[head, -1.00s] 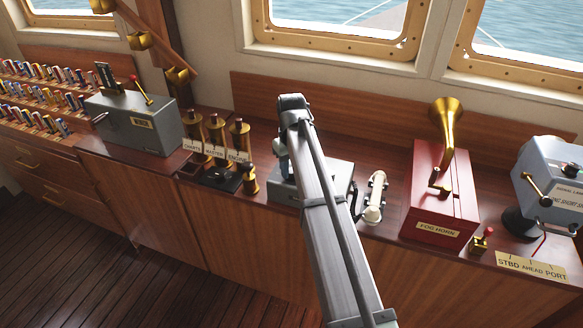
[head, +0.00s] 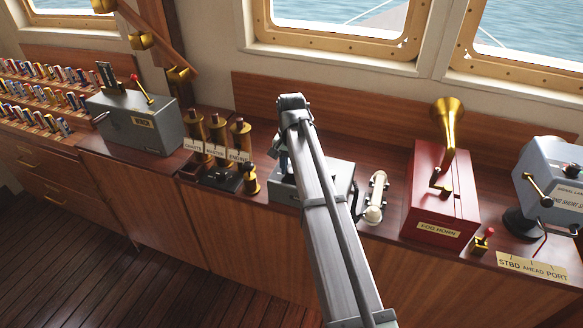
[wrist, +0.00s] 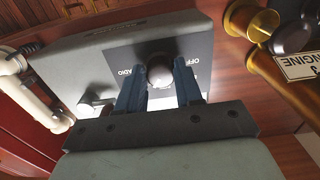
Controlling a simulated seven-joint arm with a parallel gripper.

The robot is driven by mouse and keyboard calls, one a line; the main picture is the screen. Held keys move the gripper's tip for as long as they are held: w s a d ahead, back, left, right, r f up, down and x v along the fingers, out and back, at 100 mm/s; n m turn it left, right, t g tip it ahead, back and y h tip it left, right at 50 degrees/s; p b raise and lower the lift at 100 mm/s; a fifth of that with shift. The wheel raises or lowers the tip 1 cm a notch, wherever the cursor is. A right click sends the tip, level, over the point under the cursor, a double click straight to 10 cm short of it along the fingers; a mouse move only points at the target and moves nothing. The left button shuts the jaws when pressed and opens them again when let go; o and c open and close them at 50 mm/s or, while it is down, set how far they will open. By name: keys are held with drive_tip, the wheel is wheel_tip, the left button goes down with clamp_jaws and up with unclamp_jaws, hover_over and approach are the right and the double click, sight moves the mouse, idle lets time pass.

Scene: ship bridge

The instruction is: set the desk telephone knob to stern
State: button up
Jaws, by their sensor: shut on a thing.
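The desk telephone (head: 342,178) is a grey box on the counter, partly hidden behind my arm in the head view. Its cream handset (head: 376,196) lies at its right side. In the wrist view, the telephone's grey panel (wrist: 90,62) has a dark plate with a round knob (wrist: 161,70). Lettering reading RADIO and OFF, partly covered, shows beside the knob. My gripper (wrist: 160,80) has one dark finger on each side of the knob and is shut on it. The knob's pointer and the stern mark cannot be made out.
Brass voice pipes (head: 217,135) with name plates stand left of the telephone; a brass part (wrist: 255,22) is close to my gripper in the wrist view. A red fog horn box (head: 440,190) stands to the right. A small lever (wrist: 92,100) is on the telephone panel.

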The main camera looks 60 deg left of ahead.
sight(291, 171)
drive_tip(key=shift+m, duration=0.6)
drive_tip(key=o, duration=1)
drive_tip(key=shift+o, duration=0.2)
wheel_tip(291, 171, up, 14)
drive_tip(key=shift+f, duration=0.1)
idle(0.5)
